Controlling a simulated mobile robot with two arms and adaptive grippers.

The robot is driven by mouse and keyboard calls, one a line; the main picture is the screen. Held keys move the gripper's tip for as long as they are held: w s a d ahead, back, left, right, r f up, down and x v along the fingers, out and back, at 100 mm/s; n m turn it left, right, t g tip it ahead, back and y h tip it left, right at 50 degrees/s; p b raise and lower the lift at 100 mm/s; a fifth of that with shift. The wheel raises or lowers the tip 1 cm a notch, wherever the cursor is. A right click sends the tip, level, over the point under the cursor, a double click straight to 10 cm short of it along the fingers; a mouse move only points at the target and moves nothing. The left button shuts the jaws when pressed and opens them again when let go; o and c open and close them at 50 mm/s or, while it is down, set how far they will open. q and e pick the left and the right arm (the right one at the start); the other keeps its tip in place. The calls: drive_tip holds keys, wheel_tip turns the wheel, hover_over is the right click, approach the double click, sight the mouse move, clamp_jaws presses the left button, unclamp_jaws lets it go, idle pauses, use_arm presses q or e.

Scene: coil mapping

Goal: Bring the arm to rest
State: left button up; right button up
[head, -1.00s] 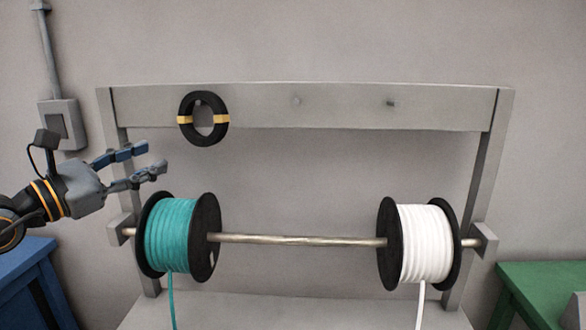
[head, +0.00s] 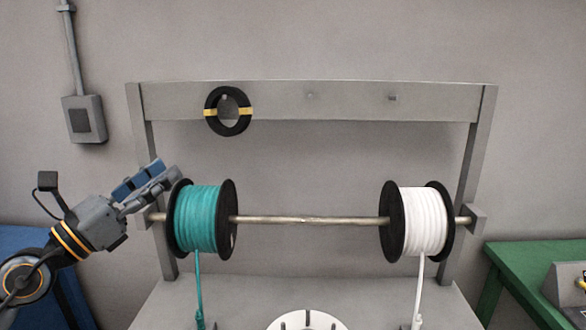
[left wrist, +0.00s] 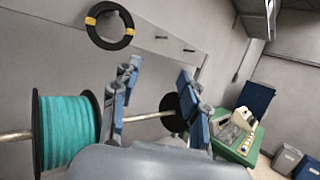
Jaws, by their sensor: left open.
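My left gripper (head: 149,184) is at the left of the head view, beside and slightly left of the teal cable spool. It is open with nothing between its fingers; the left wrist view shows the two fingers (left wrist: 160,100) spread apart. A black coil (head: 229,111) with yellow bands hangs on a peg on the rack's top beam, up and to the right of the gripper. The coil also shows at the top of the left wrist view (left wrist: 110,25). My right gripper is not in view.
The grey rack (head: 310,98) has two bare pegs (head: 392,98). A rod (head: 300,219) carries a teal spool (head: 198,220) and a white spool (head: 422,222). A blue table (head: 25,240) stands left, a green table (head: 500,260) right. A white round object (head: 307,321) shows at the bottom.

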use_arm(q)
drive_tip(key=s+a+f+m+g+y, duration=0.1)
drive_tip(key=s+a+f+m+y, duration=0.15)
drive_tip(key=f+m+y, duration=0.65)
drive_tip(key=s+a+f+m+g+y, duration=0.1)
drive_tip(key=s+a+f+m+y, duration=0.15)
drive_tip(key=f+m, duration=1.1)
drive_tip(key=s+a+f+m+g+y, duration=0.1)
drive_tip(key=s+a+f+m+y, duration=0.15)
drive_tip(key=f+m+y, duration=0.85)
drive_tip(key=s+d+f+n+g+h, duration=0.2)
drive_tip(key=s+d+f+g+h, duration=0.25)
drive_tip(key=s+f, duration=0.5)
drive_tip(key=s+d+f+n+g+h, duration=0.1)
drive_tip(key=s+d+f+g+h, duration=0.4)
drive_tip(key=s, duration=0.8)
wheel_tip(320, 180, down, 29)
drive_tip(key=s+g+y, duration=0.1)
drive_tip(key=s+g, duration=0.1)
drive_tip(key=s, duration=0.1)
drive_tip(key=s+a+f, duration=0.1)
drive_tip(key=s+f, duration=0.6)
drive_tip(key=s+a+f+g, duration=0.1)
drive_tip(key=s+a+f, duration=0.1)
drive_tip(key=s+f, duration=0.5)
drive_tip(key=shift+s+a+f, duration=0.2)
drive_tip(key=shift+s+a, duration=0.1)
drive_tip(key=shift+s, duration=0.5)
